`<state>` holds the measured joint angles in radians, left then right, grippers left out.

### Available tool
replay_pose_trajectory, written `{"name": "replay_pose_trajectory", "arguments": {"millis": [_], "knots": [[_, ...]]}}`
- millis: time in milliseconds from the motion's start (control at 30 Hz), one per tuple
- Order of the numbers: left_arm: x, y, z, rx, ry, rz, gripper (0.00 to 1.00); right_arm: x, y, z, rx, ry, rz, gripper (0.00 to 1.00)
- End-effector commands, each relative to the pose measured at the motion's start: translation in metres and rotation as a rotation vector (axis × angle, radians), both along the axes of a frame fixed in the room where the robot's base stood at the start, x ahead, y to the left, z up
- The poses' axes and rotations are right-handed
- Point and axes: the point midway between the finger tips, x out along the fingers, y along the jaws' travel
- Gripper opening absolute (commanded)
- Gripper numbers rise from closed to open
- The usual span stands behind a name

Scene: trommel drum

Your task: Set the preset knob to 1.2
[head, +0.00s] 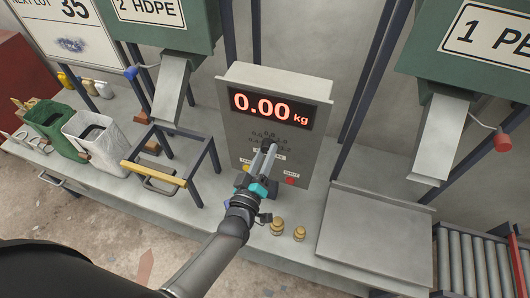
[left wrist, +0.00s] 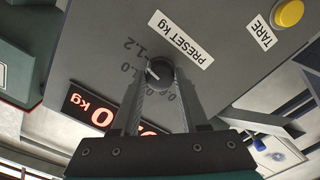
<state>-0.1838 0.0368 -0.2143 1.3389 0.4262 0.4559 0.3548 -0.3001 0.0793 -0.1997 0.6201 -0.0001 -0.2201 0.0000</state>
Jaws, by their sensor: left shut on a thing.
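The grey control box (head: 250,125) stands on the bench with a red display reading 0.00 kg. The dark preset knob (left wrist: 161,71) sits on its face, beside the PRESET KG label (left wrist: 181,39) in the left wrist view. My left gripper (head: 267,152) reaches the box's face from the front. In the left wrist view its fingers (left wrist: 158,76) are on either side of the knob, shut on it. The knob's light pointer mark appears on the side of the 1.0 and 1.2 numerals; its exact setting is unclear. In the head view the gripper hides the knob. My right gripper is out of view.
A yellow TARE button (left wrist: 290,13) is near the knob. A red button (head: 290,181) is low on the box. Two brass weights (head: 277,226) stand before it. A yellow-barred frame (head: 153,173) is to the left, a flat plate (head: 375,235) to the right.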

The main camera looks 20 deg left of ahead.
Motion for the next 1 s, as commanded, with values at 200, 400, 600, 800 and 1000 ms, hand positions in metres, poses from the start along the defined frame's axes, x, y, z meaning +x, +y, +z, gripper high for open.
{"name": "replay_pose_trajectory", "arguments": {"millis": [200,400,600,800,1000], "knots": [[0.0,-0.0001,-0.0001,0.037,-0.001,0.0,0.0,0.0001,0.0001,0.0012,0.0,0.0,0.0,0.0],[0.0,-0.0001,-0.0004,0.042,-0.001,0.0,0.0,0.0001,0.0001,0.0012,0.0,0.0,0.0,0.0],[-0.0001,0.0,-0.0003,0.042,-0.001,0.0,0.0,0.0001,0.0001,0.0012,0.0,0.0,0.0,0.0],[-0.0001,0.0001,-0.0002,0.041,-0.001,0.0,0.66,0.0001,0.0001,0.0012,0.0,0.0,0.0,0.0],[0.0,0.0001,-0.0001,0.039,-0.001,0.0,0.74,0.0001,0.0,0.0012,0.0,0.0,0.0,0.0]]}}
